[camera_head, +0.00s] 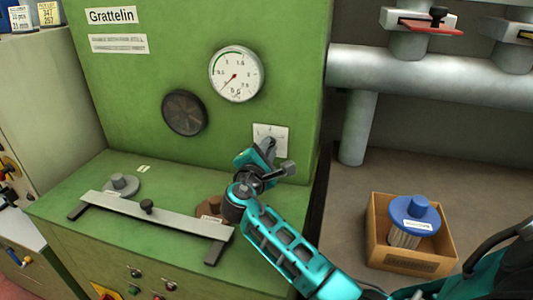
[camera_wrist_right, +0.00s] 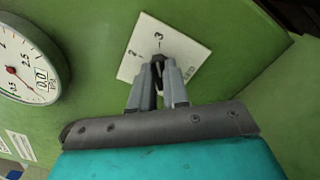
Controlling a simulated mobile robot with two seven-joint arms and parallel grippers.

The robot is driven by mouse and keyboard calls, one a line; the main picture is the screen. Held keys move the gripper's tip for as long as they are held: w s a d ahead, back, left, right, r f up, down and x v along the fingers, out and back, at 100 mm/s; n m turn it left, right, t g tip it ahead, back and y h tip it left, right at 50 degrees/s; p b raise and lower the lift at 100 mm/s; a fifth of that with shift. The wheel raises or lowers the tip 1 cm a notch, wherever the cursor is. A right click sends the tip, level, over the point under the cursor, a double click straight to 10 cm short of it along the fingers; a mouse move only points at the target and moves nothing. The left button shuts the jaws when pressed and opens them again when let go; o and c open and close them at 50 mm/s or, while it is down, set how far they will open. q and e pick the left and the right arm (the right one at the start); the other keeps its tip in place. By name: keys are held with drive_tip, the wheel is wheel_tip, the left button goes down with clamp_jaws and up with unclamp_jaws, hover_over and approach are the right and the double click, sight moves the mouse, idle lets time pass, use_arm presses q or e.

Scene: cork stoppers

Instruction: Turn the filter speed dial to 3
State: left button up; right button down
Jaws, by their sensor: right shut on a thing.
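The filter speed dial sits on a white square plate (camera_head: 272,138) on the front of the green machine, below and right of the round gauge. In the right wrist view the plate (camera_wrist_right: 148,48) shows a 3 near its upper corner and a 2 to the left of it. My right gripper (camera_wrist_right: 158,72) is shut on the dark dial knob (camera_wrist_right: 158,60) at the plate's middle. The fingers hide most of the knob, so its exact pointing is hard to tell. In the head view the right gripper (camera_head: 266,150) covers the plate's lower part. My left gripper is not in view.
The gauge (camera_head: 236,74) and a dark round vent (camera_head: 184,113) are on the same panel. A cardboard box (camera_head: 411,262) with a blue-topped filter (camera_head: 408,215) stands at right, below grey pipes (camera_head: 430,75).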

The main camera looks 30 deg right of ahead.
drive_tip(key=shift+f+m+b, duration=0.1)
drive_tip(key=shift+m+b, duration=0.2)
drive_tip(key=shift+m, duration=0.7)
drive_tip(key=c, duration=1.1)
unclamp_jaws()
drive_tip(key=v, duration=1.3)
